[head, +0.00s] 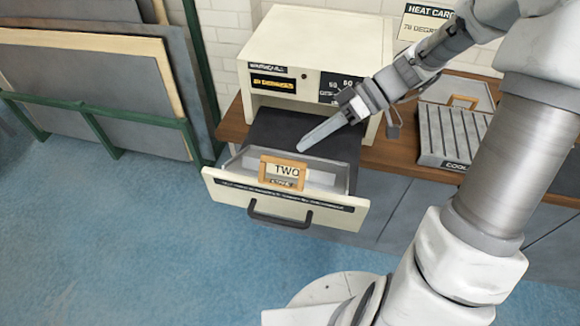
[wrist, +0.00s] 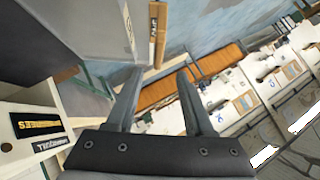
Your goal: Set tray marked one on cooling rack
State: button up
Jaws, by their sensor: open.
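A cream drawer (head: 232,193) is pulled out of the heat cabinet. A pale tray with a wooden front tag (head: 283,172) reading TWO sits in it. The grey slatted cooling rack (head: 452,138) stands on the counter at right. A grey tray with a wooden handle (head: 463,102) lies at the back of the rack; I cannot read its marking or tell whether it rests on the rack. My gripper (head: 303,146) is above the open drawer, behind the TWO tag. It is open and empty in the wrist view (wrist: 160,70).
The cream heat cabinet (head: 306,47) stands on a wooden counter (head: 395,154). Green-framed panels (head: 95,85) lean at left. A heat card (head: 425,20) hangs on the wall. The blue floor in front is clear. My arm covers part of the right side.

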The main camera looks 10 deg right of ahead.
aim_at(277, 164)
jog(key=x, duration=0.5)
jog(key=shift+s+a+f, duration=0.1)
jog(key=shift+a+f, duration=0.15)
jog(key=shift+a, duration=0.1)
jog(key=x, duration=0.5)
jog(key=shift+d+f, duration=0.1)
jog(key=shift+f, duration=0.1)
grip_shut()
jog(key=shift+r, duration=0.1)
dwell(0.7)
